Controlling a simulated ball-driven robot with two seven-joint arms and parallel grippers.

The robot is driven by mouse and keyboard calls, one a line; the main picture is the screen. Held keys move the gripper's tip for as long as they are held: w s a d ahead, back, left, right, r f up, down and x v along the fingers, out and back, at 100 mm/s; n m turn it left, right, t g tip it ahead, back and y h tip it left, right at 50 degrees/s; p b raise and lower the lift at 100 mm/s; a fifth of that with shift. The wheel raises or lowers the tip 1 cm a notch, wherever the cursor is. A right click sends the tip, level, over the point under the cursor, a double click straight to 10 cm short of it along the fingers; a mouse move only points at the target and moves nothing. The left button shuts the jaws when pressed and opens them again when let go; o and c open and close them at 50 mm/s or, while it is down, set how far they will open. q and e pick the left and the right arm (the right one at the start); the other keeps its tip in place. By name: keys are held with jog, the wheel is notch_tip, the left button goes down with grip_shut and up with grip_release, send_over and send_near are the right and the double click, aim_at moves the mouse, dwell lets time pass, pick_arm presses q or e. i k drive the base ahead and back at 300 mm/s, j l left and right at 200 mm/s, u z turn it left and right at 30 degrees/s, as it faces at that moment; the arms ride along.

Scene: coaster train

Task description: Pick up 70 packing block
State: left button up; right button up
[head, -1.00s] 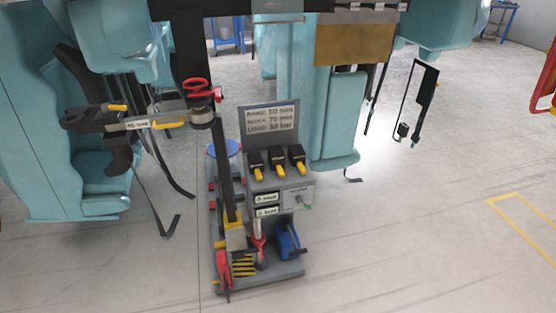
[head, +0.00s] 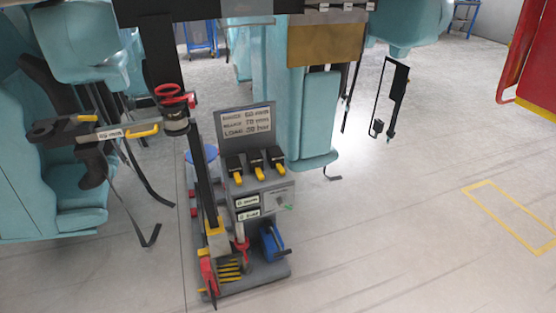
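Three black blocks with yellow handles stand in a row on the sloped top of a grey tool stand (head: 280,196): a left block (head: 235,164), a middle block (head: 257,160) and a right block (head: 276,155). Their markings are too small to read, so I cannot tell which is the 70 block. A grey sign (head: 245,122) behind them has lines of text, one seeming to read 70 mm. Neither of my grippers shows in the head view.
A dark post with a red ring (head: 175,97) stands left of the blocks, with a labelled grey bar (head: 110,134) reaching left. A blue tool (head: 270,241) sits low on the stand. Teal seats (head: 321,115) hang behind.

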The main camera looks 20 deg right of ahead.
aim_at(255, 158)
jog(key=i+l, duration=0.15)
jog(key=l, duration=0.2)
jog(key=i+l, duration=0.15)
jog(key=l, duration=0.2)
jog(key=i+l, duration=0.35)
jog(key=l, duration=0.3)
jog(key=u, duration=0.05)
